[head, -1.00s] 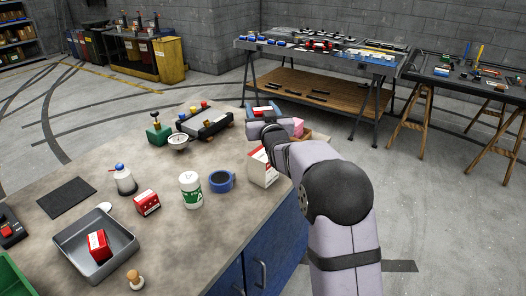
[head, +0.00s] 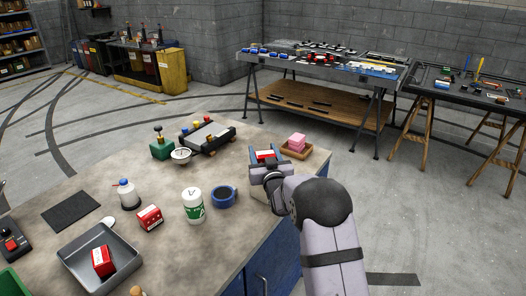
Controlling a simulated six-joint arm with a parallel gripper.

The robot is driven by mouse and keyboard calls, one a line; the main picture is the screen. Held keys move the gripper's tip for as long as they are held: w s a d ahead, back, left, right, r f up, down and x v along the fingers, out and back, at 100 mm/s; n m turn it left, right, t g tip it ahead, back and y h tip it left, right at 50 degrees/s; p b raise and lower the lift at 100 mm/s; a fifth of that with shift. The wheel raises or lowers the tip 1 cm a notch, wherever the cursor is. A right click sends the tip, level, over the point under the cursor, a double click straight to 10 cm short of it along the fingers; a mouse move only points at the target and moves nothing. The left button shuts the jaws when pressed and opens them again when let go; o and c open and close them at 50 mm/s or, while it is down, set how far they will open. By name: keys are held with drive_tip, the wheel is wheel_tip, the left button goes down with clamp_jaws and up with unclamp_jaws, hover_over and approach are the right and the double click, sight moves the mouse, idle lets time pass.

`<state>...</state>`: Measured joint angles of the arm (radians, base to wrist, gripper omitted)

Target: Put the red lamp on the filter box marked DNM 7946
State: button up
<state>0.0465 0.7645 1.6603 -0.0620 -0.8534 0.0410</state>
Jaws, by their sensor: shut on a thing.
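My gripper (head: 266,168) is shut on a small dark-blue part with a red top, which looks like the red lamp (head: 265,155). It is over the right end of the bench, at a white box (head: 258,191) that is mostly hidden behind my gripper. I cannot tell whether the lamp touches that box. A red and white box (head: 149,217) stands on the bench, and another red box (head: 102,262) lies in the grey tray (head: 126,268). The marking DNM 7946 is not legible on any box.
A blue mug (head: 224,197) and a white-green can (head: 193,206) stand left of my gripper. A pink block (head: 297,141) sits in a wooden tray (head: 296,154) to the right. A dark device (head: 208,136) and a white bowl (head: 181,155) are farther back.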

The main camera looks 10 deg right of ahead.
drive_tip(key=shift+f, duration=0.1)
drive_tip(key=shift+f+b, duration=0.25)
drive_tip(key=shift+b, duration=0.05)
drive_tip(key=o, duration=1.2)
drive_tip(key=shift+r, duration=0.2)
drive_tip(key=shift+s, duration=0.1)
drive_tip(key=s+b, duration=0.3)
drive_tip(key=s, duration=0.9)
